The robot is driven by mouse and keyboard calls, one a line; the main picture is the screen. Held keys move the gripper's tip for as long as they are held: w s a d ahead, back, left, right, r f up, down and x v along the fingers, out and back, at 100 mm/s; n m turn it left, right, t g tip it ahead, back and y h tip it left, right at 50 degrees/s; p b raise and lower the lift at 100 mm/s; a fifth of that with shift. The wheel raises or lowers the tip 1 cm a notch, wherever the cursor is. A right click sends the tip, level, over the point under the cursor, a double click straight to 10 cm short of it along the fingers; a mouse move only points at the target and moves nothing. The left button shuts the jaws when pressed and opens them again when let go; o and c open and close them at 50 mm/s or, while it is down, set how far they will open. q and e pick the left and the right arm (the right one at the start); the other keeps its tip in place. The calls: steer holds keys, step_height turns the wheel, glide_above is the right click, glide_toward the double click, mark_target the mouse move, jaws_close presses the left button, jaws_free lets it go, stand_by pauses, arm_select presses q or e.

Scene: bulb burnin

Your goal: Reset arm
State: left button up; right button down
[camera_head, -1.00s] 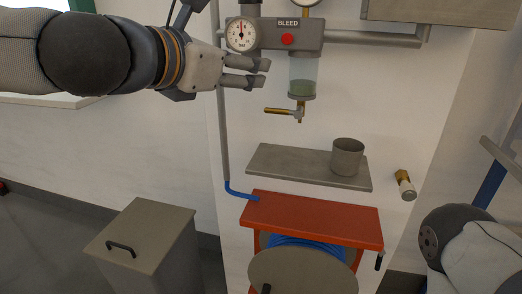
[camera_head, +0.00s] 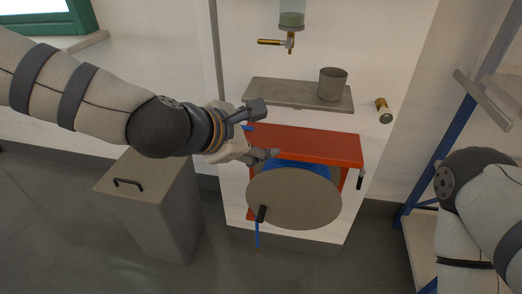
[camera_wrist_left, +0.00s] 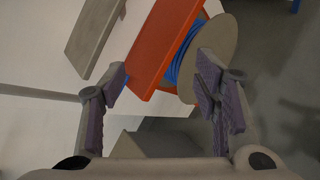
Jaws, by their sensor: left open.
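My left gripper (camera_head: 262,130) is open and empty in the head view, in front of the left end of the red hose reel cover. In the left wrist view its two fingers (camera_wrist_left: 165,95) stand wide apart with nothing between them. My right arm shows at the right edge of the head view, but its gripper is out of view.
The red cover (camera_head: 310,143) sits over a reel (camera_head: 295,200) with blue hose. Above it a grey shelf (camera_head: 285,93) bears a grey cup (camera_head: 332,85). A brass valve (camera_head: 272,42) hangs higher. A lidded bin (camera_head: 150,195) stands at left. A blue-framed rack (camera_head: 455,150) stands right.

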arm_select(q)
steer(key=shift+s+f+m, duration=0.3)
steer(key=shift+s+f, duration=0.3)
steer(key=shift+f, duration=0.25)
arm_select(e)
steer(key=shift+s, duration=0.35)
arm_select(q)
steer(key=s+a+f+m+g+y, duration=0.1)
steer(key=s+a+f+m+g, duration=0.3)
steer(key=s+f, duration=0.6)
steer(key=s+a+f+m+g+y, duration=0.2)
steer(key=s+f+m, duration=0.3)
steer(key=s+f, duration=0.5)
steer(key=s+a+f+m+g+y, duration=0.1)
steer(key=s+a+f+m+g, duration=0.1)
steer(key=s, duration=0.5)
steer(key=s+a+f+m+g+y+p, duration=0.1)
steer(key=s+a+f+m+g, duration=0.1)
steer(key=s+a+m, duration=0.3)
steer(key=s+a+f+m+g, duration=0.2)
steer(key=s+a, duration=0.3)
steer(key=s, duration=0.5)
steer(key=shift+a+f+m+y+p, duration=0.3)
steer(key=shift+f+m+y, duration=0.1)
steer(key=shift+m, duration=0.5)
arm_select(e)
steer(key=shift+w+r+t, duration=0.4)
steer(key=shift+w+r, duration=0.6)
